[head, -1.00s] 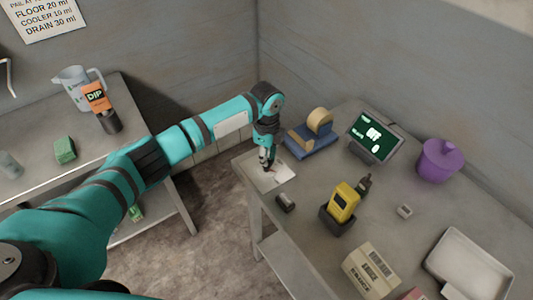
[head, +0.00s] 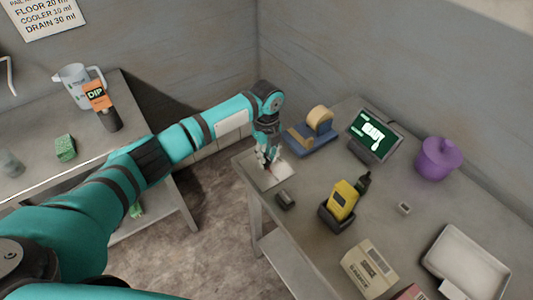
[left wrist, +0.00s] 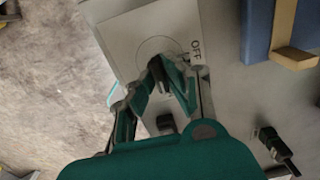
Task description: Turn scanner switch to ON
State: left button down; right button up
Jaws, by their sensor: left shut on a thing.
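The scanner switch is a white plate (head: 287,173) at the near left corner of the right table. In the left wrist view the plate (left wrist: 120,38) shows a thin circle and the word OFF along its right side. My left gripper (head: 267,160) points down at the plate. In the left wrist view its fingertips (left wrist: 167,68) are closed at the circle on a dark switch knob (left wrist: 158,72), mostly hidden by the fingers. The knob's exact angle cannot be told. A screen (head: 374,134) behind shows bright lettering too blurred to read. My right gripper is not in view.
Beside the plate stand a tape dispenser (head: 311,131), a small dark object (head: 285,200) and a yellow scanner (head: 342,201) in a dark holder. A purple pot (head: 438,160), a beige device (head: 369,267) and a white tray (head: 467,262) stand farther right.

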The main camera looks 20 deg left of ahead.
aim_at(267, 156)
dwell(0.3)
pick_arm(q)
jog(key=c, duration=1.3)
grip_release()
jog(key=shift+c, duration=0.2)
notch_tip(267, 156, up, 12)
